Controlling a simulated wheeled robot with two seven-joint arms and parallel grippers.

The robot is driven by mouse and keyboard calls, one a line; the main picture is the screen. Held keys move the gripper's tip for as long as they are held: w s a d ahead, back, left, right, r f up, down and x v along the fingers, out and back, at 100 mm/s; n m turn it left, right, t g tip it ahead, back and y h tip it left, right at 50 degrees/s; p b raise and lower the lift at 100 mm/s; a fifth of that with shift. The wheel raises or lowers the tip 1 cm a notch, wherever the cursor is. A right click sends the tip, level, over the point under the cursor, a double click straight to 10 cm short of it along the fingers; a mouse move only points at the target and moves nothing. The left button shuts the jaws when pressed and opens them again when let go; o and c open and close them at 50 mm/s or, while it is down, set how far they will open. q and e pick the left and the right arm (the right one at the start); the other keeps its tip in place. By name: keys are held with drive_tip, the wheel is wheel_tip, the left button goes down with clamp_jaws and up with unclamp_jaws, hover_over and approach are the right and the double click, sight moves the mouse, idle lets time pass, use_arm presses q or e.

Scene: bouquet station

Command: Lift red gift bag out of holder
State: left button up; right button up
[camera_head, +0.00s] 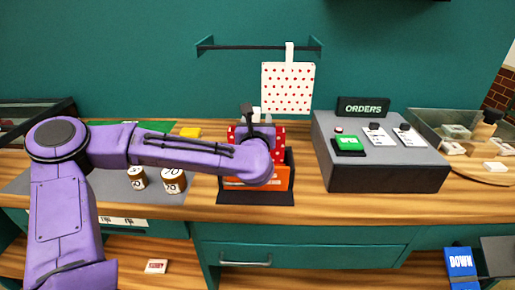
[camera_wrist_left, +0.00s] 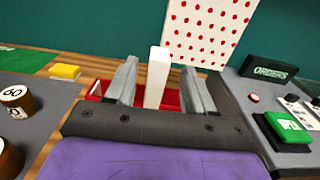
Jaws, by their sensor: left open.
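The red gift bag (camera_head: 280,133) with pale dots stands in a dark holder (camera_head: 256,199) with an orange front, on the wooden counter. My left forearm and wrist hide much of the bag. My left gripper (camera_head: 256,117) is over the bag's top. In the left wrist view, my left gripper (camera_wrist_left: 159,72) is open, with its two grey fingers on either side of a white upright tab (camera_wrist_left: 157,78). Parts of the red bag (camera_wrist_left: 173,98) show below and beside the fingers. I cannot tell whether either finger touches the tab. My right gripper is not in view.
A white bag with red dots (camera_head: 288,90) hangs from a wall rail (camera_head: 260,46) behind the holder. A grey console (camera_head: 388,165) with an ORDERS sign (camera_head: 363,107) stands at right. Brown-and-white jars (camera_head: 172,181) and a yellow block (camera_head: 190,132) are at left.

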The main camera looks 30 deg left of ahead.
use_arm(q)
drive_tip(key=shift+x, duration=0.75)
drive_tip(key=shift+w+a, duration=0.1)
drive_tip(key=shift+a, duration=0.15)
clamp_jaws()
